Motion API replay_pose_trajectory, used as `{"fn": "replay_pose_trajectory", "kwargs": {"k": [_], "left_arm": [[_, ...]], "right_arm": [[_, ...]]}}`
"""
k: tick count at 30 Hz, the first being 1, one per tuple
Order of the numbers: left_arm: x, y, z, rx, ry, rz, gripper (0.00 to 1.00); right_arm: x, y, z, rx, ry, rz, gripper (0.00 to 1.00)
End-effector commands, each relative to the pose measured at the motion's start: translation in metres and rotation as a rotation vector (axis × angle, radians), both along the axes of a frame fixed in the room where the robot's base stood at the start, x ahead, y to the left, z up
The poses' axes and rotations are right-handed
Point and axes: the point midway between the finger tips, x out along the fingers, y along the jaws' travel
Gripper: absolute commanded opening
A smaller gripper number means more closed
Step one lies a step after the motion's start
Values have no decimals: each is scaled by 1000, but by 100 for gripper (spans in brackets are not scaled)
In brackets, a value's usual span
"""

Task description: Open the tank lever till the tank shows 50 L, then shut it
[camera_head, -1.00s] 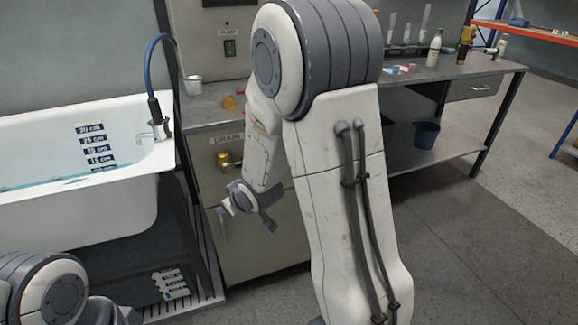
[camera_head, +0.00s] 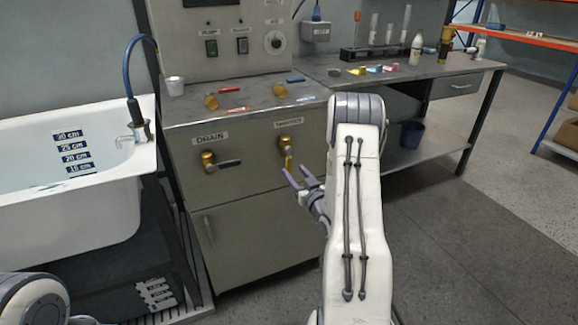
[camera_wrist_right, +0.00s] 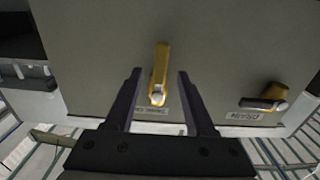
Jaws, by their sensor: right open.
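Two brass valves sit on the grey cabinet front. The left one, labelled DRAIN (camera_head: 211,138), has a dark lever (camera_head: 229,163) pointing right. The right valve (camera_head: 286,143) has a yellow lever (camera_head: 289,161) hanging down, under a label I cannot read clearly. My right gripper (camera_head: 297,178) is open just below and in front of the yellow lever. In the right wrist view, which looks upside down, the yellow lever (camera_wrist_right: 160,65) shows between the open fingers (camera_wrist_right: 159,74), with no visible contact. No litre readout is legible. My left gripper is out of view.
A white bathtub (camera_head: 70,225) with centimetre depth marks (camera_head: 74,150) and a blue hose (camera_head: 128,65) stands at left. A control panel (camera_head: 215,45) rises behind.

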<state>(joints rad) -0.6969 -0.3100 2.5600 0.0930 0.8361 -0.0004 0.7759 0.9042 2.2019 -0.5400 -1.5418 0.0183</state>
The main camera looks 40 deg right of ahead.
Motion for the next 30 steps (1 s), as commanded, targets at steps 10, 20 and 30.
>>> {"fn": "replay_pose_trajectory", "kwargs": {"k": [10,20,30], "left_arm": [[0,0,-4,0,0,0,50],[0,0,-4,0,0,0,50],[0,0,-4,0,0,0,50]], "right_arm": [[47,-10,0,-1,0,2,55],[51,-12,0,0,2,0,55],[51,-12,0,0,2,0,0]]}}
